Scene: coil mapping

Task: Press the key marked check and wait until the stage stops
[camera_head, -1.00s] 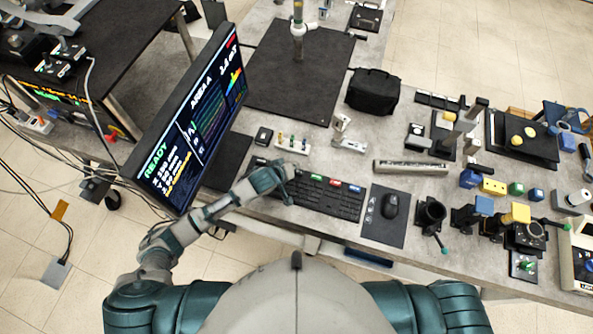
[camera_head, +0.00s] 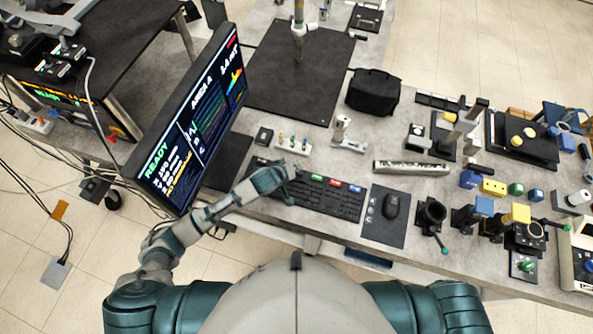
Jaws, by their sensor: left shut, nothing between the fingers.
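A black keyboard (camera_head: 328,203) lies on the grey bench, with green, red and blue marked keys along its far edge. The key labels are too small to read. My left gripper (camera_head: 286,181) is shut and empty over the left part of the keyboard and hides keys there; I cannot tell if it touches one. The monitor (camera_head: 190,125) at the left shows "READY" and "AREA A" with coloured graphs. A probe (camera_head: 299,30) stands upright over the black stage plate (camera_head: 290,85) at the back. My right gripper is not in view.
A black bag (camera_head: 373,91), a small white switch box (camera_head: 293,144) and a ruler-like bar (camera_head: 411,167) lie behind. Several optical mounts and coloured blocks crowd the right side.

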